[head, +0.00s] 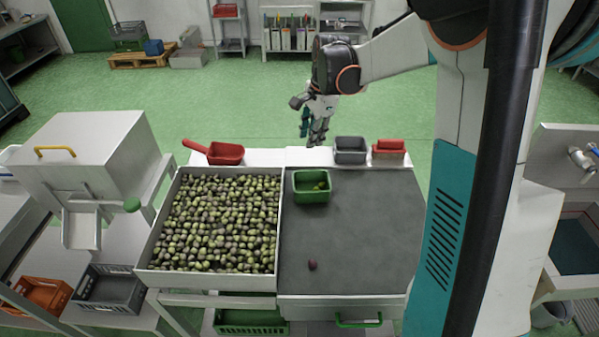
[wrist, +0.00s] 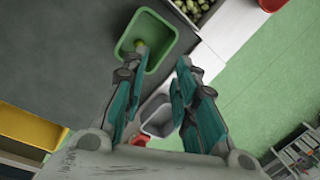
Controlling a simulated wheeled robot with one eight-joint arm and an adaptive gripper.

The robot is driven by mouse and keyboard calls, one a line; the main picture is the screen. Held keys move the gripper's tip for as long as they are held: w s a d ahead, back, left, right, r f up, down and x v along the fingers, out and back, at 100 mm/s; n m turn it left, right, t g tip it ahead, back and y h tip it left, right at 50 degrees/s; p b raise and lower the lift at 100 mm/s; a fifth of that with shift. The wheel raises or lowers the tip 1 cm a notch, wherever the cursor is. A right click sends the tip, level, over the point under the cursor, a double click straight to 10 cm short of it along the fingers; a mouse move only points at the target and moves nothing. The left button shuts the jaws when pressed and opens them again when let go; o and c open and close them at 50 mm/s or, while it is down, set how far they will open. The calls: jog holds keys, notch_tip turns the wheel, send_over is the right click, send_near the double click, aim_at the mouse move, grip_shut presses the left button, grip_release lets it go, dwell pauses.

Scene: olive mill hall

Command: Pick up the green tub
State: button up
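The green tub (head: 311,187) stands upright on the dark worktop (head: 345,235), near its back left corner beside the olive tray. In the wrist view the green tub (wrist: 128,44) is at upper centre, partly hidden behind my left finger. My gripper (head: 316,140) is above and behind the worktop's back edge in the head view, apart from the tub. In the wrist view my gripper (wrist: 161,72) has its fingers spread with nothing between them.
A grey tub (head: 350,150) and a red container (head: 388,149) stand on the white back ledge, right of the tub. A red scoop (head: 222,153) lies left on the ledge. A tray full of olives (head: 147,250) adjoins left. One dark olive (head: 312,265) lies on the otherwise clear worktop.

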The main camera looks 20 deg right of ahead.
jog(key=w+d+f+m+g, duration=0.1)
jog(key=w+d+f+m, duration=0.35)
jog(key=f, duration=0.35)
jog(key=b, duration=0.2)
send_near(310, 182)
jog(key=shift+w+f+y, duration=0.4)
jog(key=shift+f, duration=0.05)
jog(key=shift+w+a+f+b, duration=0.15)
jog(key=shift+f+b, duration=0.15)
jog(key=shift+f, duration=0.6)
jog(key=shift+s+a+f+b, duration=0.15)
jog(key=shift+f+b, duration=0.2)
jog(key=shift+f, duration=0.55)
jog(key=shift+w+a+f+b, duration=0.1)
jog(key=shift+a+f+b, duration=0.15)
jog(key=shift+f, duration=0.6)
jog(key=shift+r, duration=0.1)
grip_shut()
